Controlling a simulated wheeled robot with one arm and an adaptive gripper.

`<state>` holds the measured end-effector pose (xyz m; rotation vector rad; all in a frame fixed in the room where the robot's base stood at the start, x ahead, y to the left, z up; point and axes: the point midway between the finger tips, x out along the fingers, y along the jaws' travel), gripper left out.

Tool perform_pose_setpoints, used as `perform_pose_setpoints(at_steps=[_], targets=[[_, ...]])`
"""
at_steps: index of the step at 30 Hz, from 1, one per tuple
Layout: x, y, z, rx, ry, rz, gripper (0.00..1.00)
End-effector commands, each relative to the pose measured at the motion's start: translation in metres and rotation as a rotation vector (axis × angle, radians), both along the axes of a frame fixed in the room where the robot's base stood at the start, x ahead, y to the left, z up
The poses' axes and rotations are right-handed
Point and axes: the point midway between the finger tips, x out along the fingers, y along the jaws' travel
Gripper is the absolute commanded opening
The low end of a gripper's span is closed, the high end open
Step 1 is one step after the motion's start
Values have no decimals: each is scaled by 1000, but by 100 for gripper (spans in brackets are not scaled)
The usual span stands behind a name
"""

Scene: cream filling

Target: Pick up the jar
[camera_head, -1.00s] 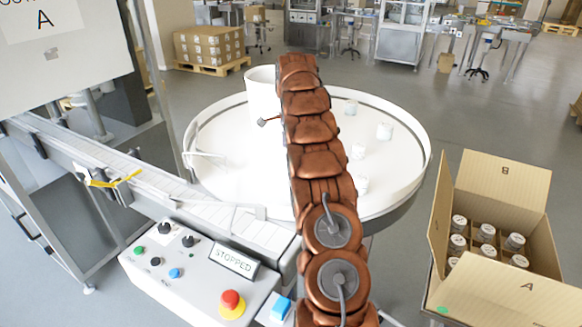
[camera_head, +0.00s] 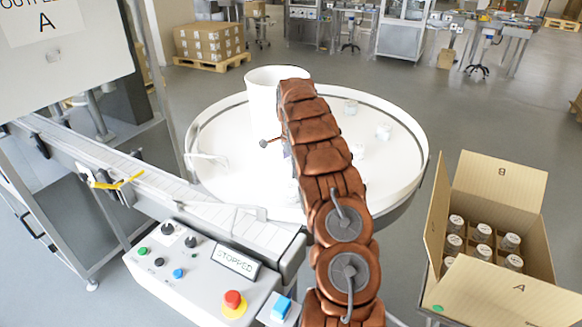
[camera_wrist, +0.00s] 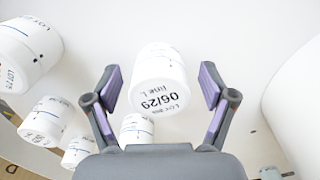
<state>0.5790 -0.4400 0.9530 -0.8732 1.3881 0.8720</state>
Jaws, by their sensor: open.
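In the wrist view a white jar (camera_wrist: 158,62) with a printed date on its lid stands between the two fingers of my open gripper (camera_wrist: 161,86). Gaps show on both sides, so the fingers appear not to touch it. Several other white jars stand at the left, such as one at the upper left (camera_wrist: 28,52), one lower left (camera_wrist: 46,120) and one near the left finger (camera_wrist: 137,129). In the head view my arm hides the gripper and the jar at it. Other jars (camera_head: 383,132) show on the round white table (camera_head: 418,165).
A tall white cylinder (camera_head: 262,90) stands on the table, and shows close at the right in the wrist view (camera_wrist: 298,105). A raised rim surrounds the table. A conveyor (camera_head: 150,180) and control panel (camera_head: 190,265) lie left; an open carton (camera_head: 520,190) with several jars stands right.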

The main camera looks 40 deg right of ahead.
Motion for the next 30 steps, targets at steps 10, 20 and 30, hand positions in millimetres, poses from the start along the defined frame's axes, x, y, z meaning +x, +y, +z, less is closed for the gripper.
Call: perform_pose_setpoints(at_steps=[10, 20, 30], targets=[[0, 0, 0, 0, 1, 0, 55], [0, 0, 0, 0, 1, 0, 20], [0, 0, 2, 0, 1, 0, 16]])
